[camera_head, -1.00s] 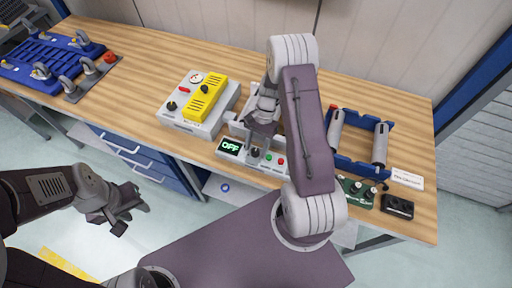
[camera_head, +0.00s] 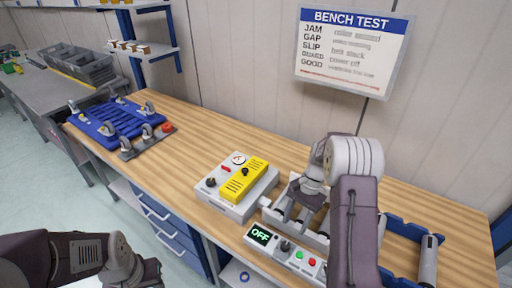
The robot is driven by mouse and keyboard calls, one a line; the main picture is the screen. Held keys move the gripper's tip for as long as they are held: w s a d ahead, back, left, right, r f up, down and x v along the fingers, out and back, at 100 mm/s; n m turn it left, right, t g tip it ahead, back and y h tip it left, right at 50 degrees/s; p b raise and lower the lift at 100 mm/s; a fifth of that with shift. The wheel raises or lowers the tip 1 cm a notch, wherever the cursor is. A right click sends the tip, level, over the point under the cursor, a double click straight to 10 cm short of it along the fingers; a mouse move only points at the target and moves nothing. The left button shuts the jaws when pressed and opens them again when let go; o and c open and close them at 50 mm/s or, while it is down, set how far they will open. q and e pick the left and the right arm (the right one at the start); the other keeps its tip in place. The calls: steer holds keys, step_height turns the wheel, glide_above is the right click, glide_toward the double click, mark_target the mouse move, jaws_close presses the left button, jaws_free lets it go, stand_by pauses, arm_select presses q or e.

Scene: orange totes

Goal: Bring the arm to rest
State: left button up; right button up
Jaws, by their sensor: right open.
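My right arm reaches up over the bench at the right of the head view. Its gripper (camera_head: 296,204) is open and points down over a grey bench device with an "OFF" display (camera_head: 260,235). I cannot tell whether the fingers touch the device, and I see nothing held in them. My left arm comes in at the lower left, low beside the bench. Only a little of the left gripper (camera_head: 152,272) shows at the bottom edge, so its jaws cannot be read.
A grey box with a yellow cover (camera_head: 243,180) stands left of the right gripper. A blue clamp fixture (camera_head: 110,122) lies at the bench's far left. A blue roller frame (camera_head: 400,228) is partly hidden behind my right arm. Bare wood (camera_head: 185,135) lies between fixture and box.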

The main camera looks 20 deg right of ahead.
steer(key=s+a+r+n+t+h, duration=0.1)
steer(key=s+a+r+n+h, duration=0.15)
steer(key=a+r, duration=0.45)
steer(key=s+a+f+n+t+h, duration=0.1)
steer(key=s+f+n, duration=0.3)
steer(key=s+n, duration=0.4)
steer(key=shift+s+a+n+t+b, duration=0.15)
steer(key=shift+a+n+t+b, duration=0.25)
steer(key=shift+t, duration=0.5)
steer(key=shift+s+d, duration=0.1)
steer(key=shift+s, duration=0.05)
steer(key=shift+f, duration=0.1)
